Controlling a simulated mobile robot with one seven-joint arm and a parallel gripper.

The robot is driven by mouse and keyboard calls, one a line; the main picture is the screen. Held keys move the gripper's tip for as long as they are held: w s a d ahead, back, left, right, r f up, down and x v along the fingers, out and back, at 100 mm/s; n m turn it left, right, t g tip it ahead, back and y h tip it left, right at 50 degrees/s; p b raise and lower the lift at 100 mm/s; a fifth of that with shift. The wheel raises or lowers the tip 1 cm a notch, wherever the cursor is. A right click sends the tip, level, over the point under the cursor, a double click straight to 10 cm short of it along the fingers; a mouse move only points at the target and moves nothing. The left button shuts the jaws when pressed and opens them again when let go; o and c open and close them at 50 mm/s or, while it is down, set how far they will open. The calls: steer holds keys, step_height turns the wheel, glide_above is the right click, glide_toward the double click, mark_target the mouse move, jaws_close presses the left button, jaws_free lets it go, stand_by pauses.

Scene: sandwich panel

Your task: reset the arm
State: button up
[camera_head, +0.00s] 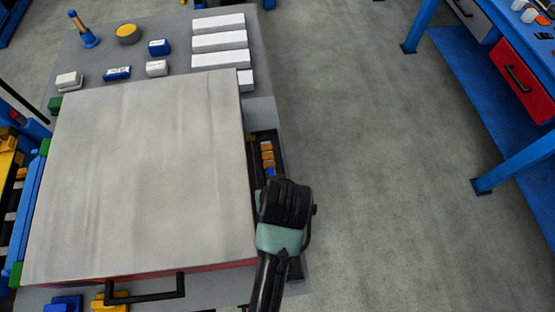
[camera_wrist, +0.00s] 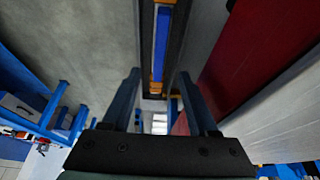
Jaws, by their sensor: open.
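My gripper (camera_wrist: 158,74) is open in the wrist view, its two dark fingers apart with nothing held between them. A long dark rail with a blue strip (camera_wrist: 161,45) and orange parts shows beyond and between the fingers. In the head view my arm comes up from the bottom edge, and its black end stands beside the right edge of the large pale panel (camera_head: 145,170). The fingers are hidden there. The panel lies flat, with a red side and a black handle (camera_head: 145,293) at its front. In the wrist view a red side surface (camera_wrist: 245,55) is right of the fingers.
A dark tray (camera_head: 257,150) with small orange and blue pieces runs along the panel's right edge. White blocks (camera_head: 220,40) and small parts lie behind the panel. A blue workbench (camera_head: 520,165) with a red drawer (camera_head: 522,78) stands right. Open grey floor (camera_head: 370,150) lies between.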

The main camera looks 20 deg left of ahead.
steer(key=v, duration=0.4)
steer(key=shift+d+r, duration=0.1)
steer(key=shift+r, duration=0.25)
steer(key=w+d+r+m+t, duration=0.1)
steer(key=w+r+t, duration=0.35)
steer(key=r, duration=0.65)
steer(key=w+d+r+m+t, duration=0.15)
steer(key=w+r+t, duration=0.35)
steer(key=r, duration=0.5)
steer(key=w+d+r+m+t, duration=0.1)
steer(key=w+d+r+t, duration=0.15)
steer(key=w+r, duration=0.6)
steer(key=s+d+r+m+t+h, duration=0.1)
steer(key=s+r+t, duration=0.3)
steer(key=r, duration=0.6)
steer(key=s+d+r+m+t, duration=0.1)
steer(key=s+d+r+t, duration=0.1)
steer(key=r, duration=0.7)
steer(key=s+d+r+m+t+h, duration=0.1)
steer(key=s+r+t, duration=0.4)
steer(key=r, duration=0.5)
steer(key=shift+s+d+r+t+h, duration=0.3)
steer(key=shift+s+d, duration=0.3)
steer(key=shift+s, duration=0.4)
